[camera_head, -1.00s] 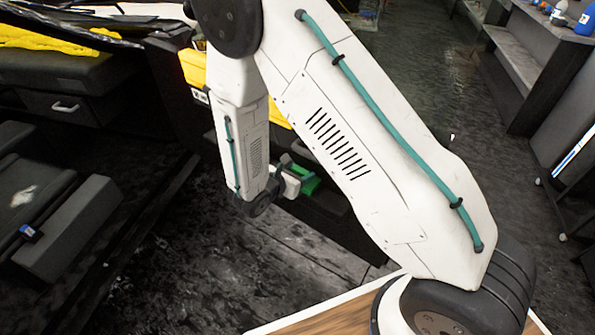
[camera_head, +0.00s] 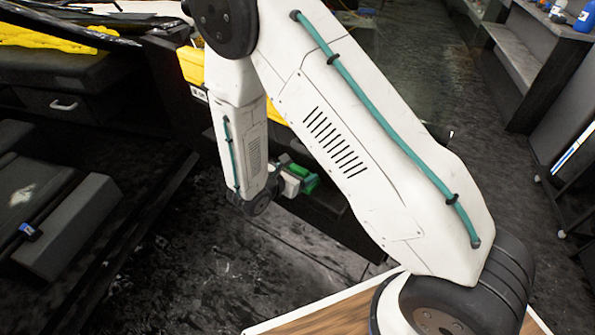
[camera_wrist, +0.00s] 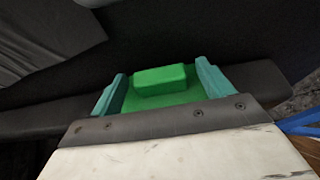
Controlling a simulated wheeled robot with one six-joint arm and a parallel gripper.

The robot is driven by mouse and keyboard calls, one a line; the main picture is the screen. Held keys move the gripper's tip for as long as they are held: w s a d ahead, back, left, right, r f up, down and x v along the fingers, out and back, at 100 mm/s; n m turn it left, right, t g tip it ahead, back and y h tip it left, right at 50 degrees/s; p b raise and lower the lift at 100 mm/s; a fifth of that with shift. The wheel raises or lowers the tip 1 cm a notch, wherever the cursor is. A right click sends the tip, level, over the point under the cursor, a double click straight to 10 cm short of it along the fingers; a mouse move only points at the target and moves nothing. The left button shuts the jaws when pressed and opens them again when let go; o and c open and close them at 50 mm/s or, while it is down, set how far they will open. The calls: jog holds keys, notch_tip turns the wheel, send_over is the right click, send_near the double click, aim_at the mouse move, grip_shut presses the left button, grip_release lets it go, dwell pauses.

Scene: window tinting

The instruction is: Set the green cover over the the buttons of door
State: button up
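The green cover (camera_wrist: 160,82) is a flat green piece with a raised block on top. It sits between the two teal fingers of my gripper (camera_wrist: 159,72) in the wrist view, with the fingers against its left and right sides. Behind it lies a dark ledge (camera_wrist: 255,82) on a dark panel, which looks like part of the door. I cannot tell whether the cover touches the ledge. In the head view, the cover (camera_head: 307,182) shows as a small green patch at my gripper (camera_head: 296,178), beyond my forearm. The door buttons cannot be made out in either view.
Yellow and dark bodywork lies behind my arm. A shelf (camera_head: 515,55) with bottles is at right. Open dark floor (camera_head: 200,265) lies at lower left.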

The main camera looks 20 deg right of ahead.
jog(key=v, duration=0.7)
jog(key=shift+s+a+r, duration=0.15)
jog(key=shift+s+a, duration=0.05)
jog(key=shift+a, duration=0.15)
jog(key=s+d+r+m+g+y, duration=0.2)
jog(key=s+d+r+m+y, duration=0.1)
jog(key=s+r+m, duration=0.5)
jog(key=s+d+r+m+g+y, duration=0.2)
jog(key=s+r+m, duration=0.6)
jog(key=r, duration=0.4)
jog(key=s+d+r+m+g+y, duration=0.1)
jog(key=s+d+r+m+y, duration=0.3)
jog(key=s+r+m+y, duration=0.2)
jog(key=s+r+m, duration=0.2)
jog(key=s+r, duration=0.2)
jog(key=shift+d+r+g+y, duration=0.15)
jog(key=shift+d+g+y, duration=0.15)
jog(key=shift+d+g, duration=0.1)
